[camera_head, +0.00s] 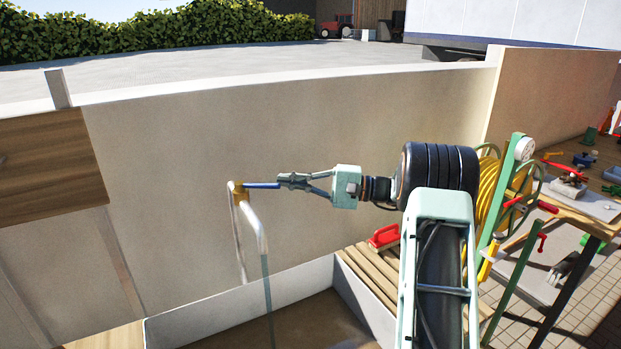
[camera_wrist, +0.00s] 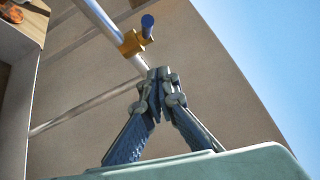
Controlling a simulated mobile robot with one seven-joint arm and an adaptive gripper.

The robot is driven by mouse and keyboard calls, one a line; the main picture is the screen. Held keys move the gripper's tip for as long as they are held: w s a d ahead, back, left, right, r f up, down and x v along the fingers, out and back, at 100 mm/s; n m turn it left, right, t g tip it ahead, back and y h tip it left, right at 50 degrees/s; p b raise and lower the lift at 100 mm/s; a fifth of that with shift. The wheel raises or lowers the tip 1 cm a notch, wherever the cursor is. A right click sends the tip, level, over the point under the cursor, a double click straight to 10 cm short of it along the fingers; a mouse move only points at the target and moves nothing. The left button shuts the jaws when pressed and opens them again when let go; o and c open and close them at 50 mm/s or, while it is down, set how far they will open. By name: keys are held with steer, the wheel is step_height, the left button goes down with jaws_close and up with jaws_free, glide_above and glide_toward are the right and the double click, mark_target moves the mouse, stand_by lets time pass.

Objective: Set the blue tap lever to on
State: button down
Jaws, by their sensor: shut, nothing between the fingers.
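The tap's brass body (camera_head: 238,189) sits on a grey pipe against the beige wall. Its blue lever (camera_head: 262,185) points right, roughly level, in the head view. A bent grey spout (camera_head: 256,226) curves down, and a thin translucent streak like water (camera_head: 268,295) hangs below it. My gripper (camera_head: 283,180) is shut and empty, its tips beside the lever's free end; whether they touch I cannot tell. In the wrist view my gripper (camera_wrist: 159,75) lies just below the brass body (camera_wrist: 132,43), and the blue lever (camera_wrist: 147,24) shows nearly end-on.
A pale-walled basin (camera_head: 235,304) lies under the spout. A red object (camera_head: 384,238) sits on wooden slats right of it. A yellow hose reel (camera_head: 489,205) and a workbench (camera_head: 570,211) with tools stand to the right. The wall (camera_head: 290,140) is close behind the tap.

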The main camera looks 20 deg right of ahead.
mark_target(258, 187)
steer(key=shift+s+a+r+p, duration=0.25)
steer(key=shift+s+a, duration=0.3)
steer(key=shift+s, duration=0.25)
steer(key=shift+s+a+r+p, duration=0.1)
steer(key=shift+s+a+p, duration=0.1)
steer(key=shift+s+a, duration=0.45)
steer(key=shift+s, duration=0.15)
